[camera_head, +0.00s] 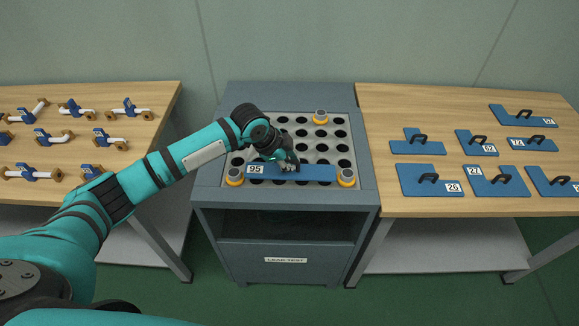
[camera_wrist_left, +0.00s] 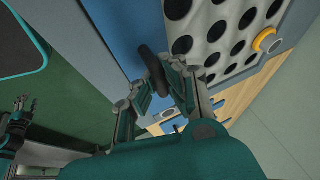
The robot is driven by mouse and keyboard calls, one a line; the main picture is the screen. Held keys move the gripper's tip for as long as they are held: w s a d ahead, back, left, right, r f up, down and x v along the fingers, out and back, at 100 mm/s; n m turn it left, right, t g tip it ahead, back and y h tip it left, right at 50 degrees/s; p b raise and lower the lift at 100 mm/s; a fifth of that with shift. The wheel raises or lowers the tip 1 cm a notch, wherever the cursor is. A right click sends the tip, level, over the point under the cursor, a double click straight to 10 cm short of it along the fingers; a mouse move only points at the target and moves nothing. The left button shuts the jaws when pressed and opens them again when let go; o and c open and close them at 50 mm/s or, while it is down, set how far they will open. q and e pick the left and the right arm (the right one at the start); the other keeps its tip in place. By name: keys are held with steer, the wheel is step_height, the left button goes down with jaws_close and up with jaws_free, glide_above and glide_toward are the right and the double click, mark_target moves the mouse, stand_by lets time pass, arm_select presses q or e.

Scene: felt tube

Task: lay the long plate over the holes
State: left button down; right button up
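The long blue plate (camera_head: 315,173), labelled 95, lies along the near edge of the perforated top (camera_head: 348,143). My left gripper (camera_head: 288,164) is over the plate's middle. In the left wrist view, its fingers (camera_wrist_left: 163,82) close around the dark handle (camera_wrist_left: 152,68) of the plate (camera_wrist_left: 135,25). Several open holes show behind the plate. A dark gripper-like part, perhaps my right gripper (camera_wrist_left: 22,112), shows small at the left wrist view's edge.
The right table (camera_head: 450,110) carries several shorter blue plates with handles. The left table (camera_head: 150,95) holds several pipe pieces. The grey cabinet (camera_head: 285,225) has an open shelf below.

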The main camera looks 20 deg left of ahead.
arm_select(q)
step_height(320, 180, down, 2)
steer(key=shift+d+f+p, duration=0.1)
steer(key=shift+f+p, duration=0.1)
steer(key=shift+p, duration=0.1)
steer(key=shift+f, duration=0.25)
steer(key=c, duration=1.6)
jaws_free()
steer(key=shift+s, duration=0.1)
steer(key=shift+o, duration=0.6)
arm_select(e)
steer(key=shift+s+a+r, duration=0.35)
steer(key=shift+s+a, duration=0.2)
steer(key=shift+s, duration=0.2)
